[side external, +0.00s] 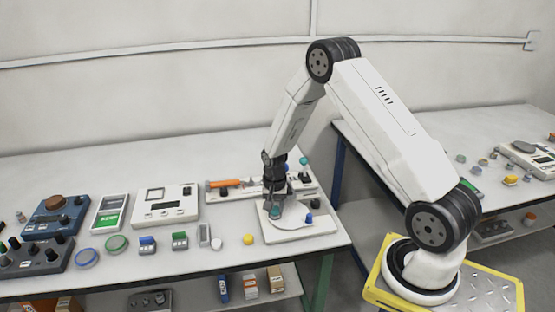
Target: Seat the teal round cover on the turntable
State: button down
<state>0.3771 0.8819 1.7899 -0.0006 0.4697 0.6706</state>
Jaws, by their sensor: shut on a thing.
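My gripper (276,204) points straight down over the left part of the turntable and is shut on a small teal thing, which I take to be the teal round cover (275,213). The fingers hide much of the cover, and I cannot tell whether it touches the turntable. The turntable (291,223) is a white disc on a pale square base plate (318,229) near the right end of the table. A small blue peg (309,218) stands at its right side.
Behind the gripper is a rail with an orange-handled tool (225,183) and a teal-topped post (303,161). A yellow knob (248,239) and a white scale (166,205) are to the left. A gap separates this table from the right one.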

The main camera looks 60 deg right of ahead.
jog(key=shift+f, duration=0.45)
dwell(0.4)
jog(key=shift+c, duration=1.4)
grip_release()
jog(key=shift+r, duration=0.1)
jog(key=shift+r, duration=3.8)
jog(key=shift+r, duration=0.1)
